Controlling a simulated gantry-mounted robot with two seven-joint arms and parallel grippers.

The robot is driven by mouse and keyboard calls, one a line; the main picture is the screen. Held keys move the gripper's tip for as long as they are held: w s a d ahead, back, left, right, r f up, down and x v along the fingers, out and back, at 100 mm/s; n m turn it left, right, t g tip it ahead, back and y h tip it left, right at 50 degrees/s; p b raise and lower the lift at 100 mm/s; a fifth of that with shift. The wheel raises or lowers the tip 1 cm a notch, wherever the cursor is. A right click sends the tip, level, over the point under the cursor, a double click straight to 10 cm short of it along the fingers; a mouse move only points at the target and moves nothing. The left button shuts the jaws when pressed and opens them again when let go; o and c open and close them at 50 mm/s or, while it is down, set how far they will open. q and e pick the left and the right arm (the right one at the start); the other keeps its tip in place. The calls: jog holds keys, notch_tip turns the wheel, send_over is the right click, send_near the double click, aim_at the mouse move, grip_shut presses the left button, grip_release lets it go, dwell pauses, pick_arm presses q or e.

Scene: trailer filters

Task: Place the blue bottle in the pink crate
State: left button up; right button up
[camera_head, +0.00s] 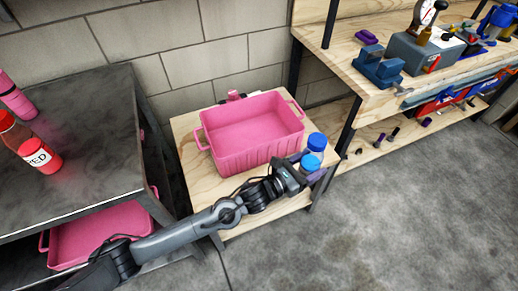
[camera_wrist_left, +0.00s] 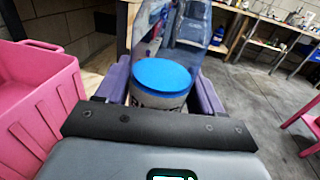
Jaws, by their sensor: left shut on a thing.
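The pink crate (camera_head: 250,140) stands open and empty-looking on a small wooden table. In the left wrist view the crate (camera_wrist_left: 40,105) is at the left. My left gripper (camera_head: 303,166) is at the table's right front corner, just right of the crate. Its purple fingers (camera_wrist_left: 162,92) are shut on a blue-capped bottle (camera_wrist_left: 162,76) with a pale, labelled body; its blue cap also shows in the head view (camera_head: 310,163). My right gripper is not in view.
The wooden table (camera_head: 190,126) has little bare room around the crate. A workbench (camera_head: 350,72) with tools stands at right. A dark table (camera_head: 80,120) at left holds red and pink bottles, with another pink crate (camera_head: 100,235) below. Floor at front right is clear.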

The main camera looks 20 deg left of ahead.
pick_arm(q)
jog(key=w+a+f+b, duration=0.1)
jog(key=a+f+b, duration=0.1)
jog(key=a+f, duration=0.1)
jog(key=w+a+f+b, duration=0.2)
jog(key=a+f+b, duration=0.1)
jog(key=a+f, duration=0.1)
jog(key=w+a+f+b, duration=0.1)
jog(key=a+f+b, duration=0.1)
jog(key=a+f, duration=0.1)
jog(key=shift+w+a+f+b, duration=0.2)
jog(key=shift+w+f+b, duration=0.05)
jog(key=shift+f+b, duration=0.1)
jog(key=shift+f, duration=0.15)
jog(key=shift+f, duration=0.15)
jog(key=o, duration=1)
